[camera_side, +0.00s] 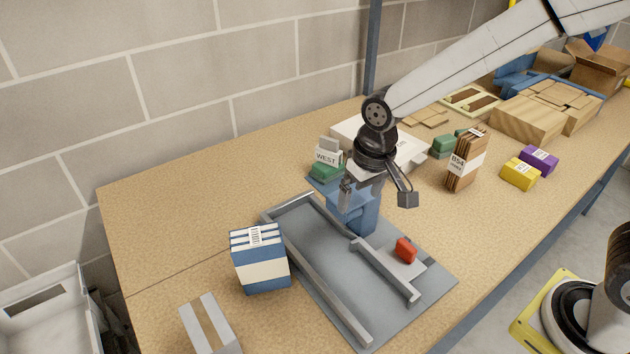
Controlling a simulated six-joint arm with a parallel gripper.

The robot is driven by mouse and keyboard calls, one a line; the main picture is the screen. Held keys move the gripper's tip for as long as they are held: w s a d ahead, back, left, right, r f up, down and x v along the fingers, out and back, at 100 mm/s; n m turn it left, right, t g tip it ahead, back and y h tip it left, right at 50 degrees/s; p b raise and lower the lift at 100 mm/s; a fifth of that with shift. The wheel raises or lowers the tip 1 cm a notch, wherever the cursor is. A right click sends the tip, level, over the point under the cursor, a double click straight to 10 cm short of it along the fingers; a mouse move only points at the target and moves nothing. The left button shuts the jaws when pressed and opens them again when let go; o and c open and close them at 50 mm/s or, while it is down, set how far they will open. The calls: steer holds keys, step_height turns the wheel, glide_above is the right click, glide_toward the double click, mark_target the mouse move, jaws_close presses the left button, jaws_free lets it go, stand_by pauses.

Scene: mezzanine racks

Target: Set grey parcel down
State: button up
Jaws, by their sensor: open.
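A grey parcel (209,324) with a brown tape stripe is on the wooden table at the front left, partly cut off by the bottom edge of the view. My gripper (377,203) is open, pointing down over the back of the grey fixture (318,265), well to the right of the grey parcel. A blue block (366,212) shows below and between its fingers. I cannot tell whether the fingers touch it. The grey parcel is not in the gripper.
A blue-and-white striped box (260,259) stands left of the fixture. A red piece (405,250) sits on the fixture's right side, near its rails. A WEST sign (327,158), brown parcel (467,160), yellow box (519,174) and purple box (539,159) stand farther back. The left table area is clear.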

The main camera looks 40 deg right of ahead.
steer(key=s+d+f+t, duration=0.1)
steer(key=s+d+f, duration=0.1)
steer(key=s+d, duration=0.7)
steer(key=shift+s+d+f+h, duration=0.3)
steer(key=shift+s+d, duration=0.1)
steer(key=shift+d, duration=0.75)
